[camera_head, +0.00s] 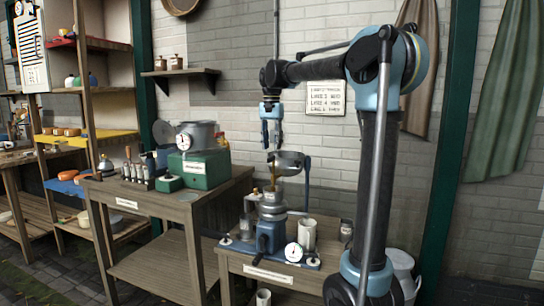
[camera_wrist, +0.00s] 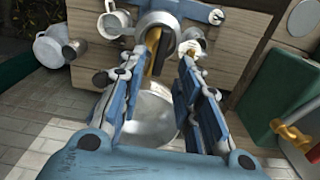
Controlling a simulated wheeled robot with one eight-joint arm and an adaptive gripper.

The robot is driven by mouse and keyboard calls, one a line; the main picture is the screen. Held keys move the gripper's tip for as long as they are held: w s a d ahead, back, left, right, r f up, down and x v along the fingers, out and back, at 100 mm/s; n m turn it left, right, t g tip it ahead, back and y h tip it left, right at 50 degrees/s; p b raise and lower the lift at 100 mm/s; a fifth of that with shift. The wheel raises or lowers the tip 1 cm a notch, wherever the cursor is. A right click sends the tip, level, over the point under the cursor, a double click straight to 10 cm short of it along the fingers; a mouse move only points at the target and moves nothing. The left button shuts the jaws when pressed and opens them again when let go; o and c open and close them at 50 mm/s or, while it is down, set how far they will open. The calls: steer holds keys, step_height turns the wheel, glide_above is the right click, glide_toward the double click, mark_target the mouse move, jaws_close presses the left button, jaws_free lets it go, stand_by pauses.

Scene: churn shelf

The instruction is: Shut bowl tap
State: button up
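A metal bowl (camera_head: 290,160) sits at the top of the blue and grey hand-cranked machine (camera_head: 268,232) on the small wooden table. A thin brass-coloured piece (camera_head: 272,180) hangs below the bowl's left side; it looks like the tap, but I cannot tell whether it is open or shut. My gripper (camera_head: 271,147) points down just above and left of the bowl. In the wrist view my gripper (camera_wrist: 159,64) has its two blue fingers apart. The pale bowl (camera_wrist: 150,118) and the brass piece (camera_wrist: 153,42) show between the fingers; I cannot tell whether they touch.
A green box with a dial (camera_head: 198,168) and a grey pot stand on the left table. White cups (camera_head: 307,233) and a dial (camera_head: 293,252) are close beside the machine. A white bucket (camera_head: 404,272) stands at the right.

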steer(key=shift+f, duration=2.25)
jaws_close()
